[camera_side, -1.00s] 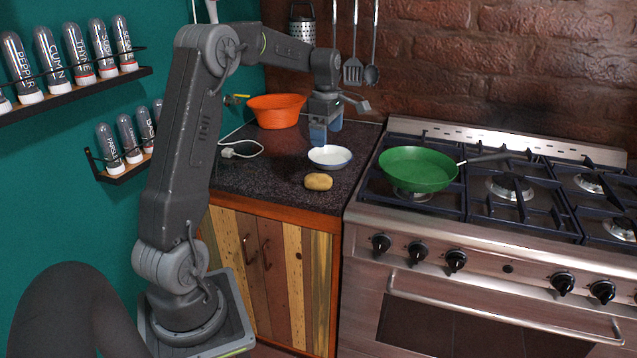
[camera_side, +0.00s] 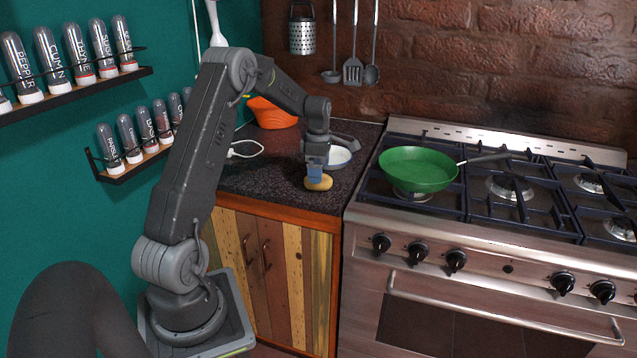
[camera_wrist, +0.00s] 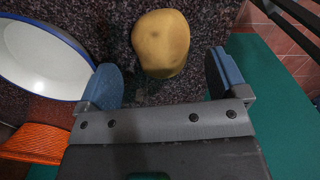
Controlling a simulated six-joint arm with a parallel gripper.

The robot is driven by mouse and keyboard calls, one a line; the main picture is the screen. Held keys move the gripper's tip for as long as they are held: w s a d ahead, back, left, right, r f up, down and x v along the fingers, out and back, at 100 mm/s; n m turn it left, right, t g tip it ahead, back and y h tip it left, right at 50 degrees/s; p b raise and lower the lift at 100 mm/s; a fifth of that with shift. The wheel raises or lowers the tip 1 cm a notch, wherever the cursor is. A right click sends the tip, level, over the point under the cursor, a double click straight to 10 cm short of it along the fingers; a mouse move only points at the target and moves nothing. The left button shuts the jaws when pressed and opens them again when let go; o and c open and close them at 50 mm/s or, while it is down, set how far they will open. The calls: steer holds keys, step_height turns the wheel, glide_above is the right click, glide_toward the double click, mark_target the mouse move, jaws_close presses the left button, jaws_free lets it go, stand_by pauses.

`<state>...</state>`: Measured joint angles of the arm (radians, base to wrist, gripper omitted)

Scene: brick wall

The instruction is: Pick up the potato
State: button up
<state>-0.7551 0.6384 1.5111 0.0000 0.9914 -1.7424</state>
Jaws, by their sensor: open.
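The potato (camera_side: 322,183) is a tan, oval lump on the dark speckled counter, near its front edge. My gripper (camera_side: 316,175) is down at the potato in the side view, with a blue finger in front of part of it. In the wrist view the potato (camera_wrist: 161,43) lies ahead of and between the two blue fingers of my open gripper (camera_wrist: 163,85). Clear space shows on both sides of it, and the fingers do not appear to touch it.
A white bowl with a blue rim (camera_side: 338,158) stands just behind the potato, close to one finger in the wrist view (camera_wrist: 40,55). An orange bowl (camera_side: 272,113) is farther back. A green pan (camera_side: 418,168) sits on the stove (camera_side: 490,250) at right.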

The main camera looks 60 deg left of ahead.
steer(key=shift+d+f, duration=0.1)
steer(key=shift+f, duration=1.8)
steer(key=c, duration=1)
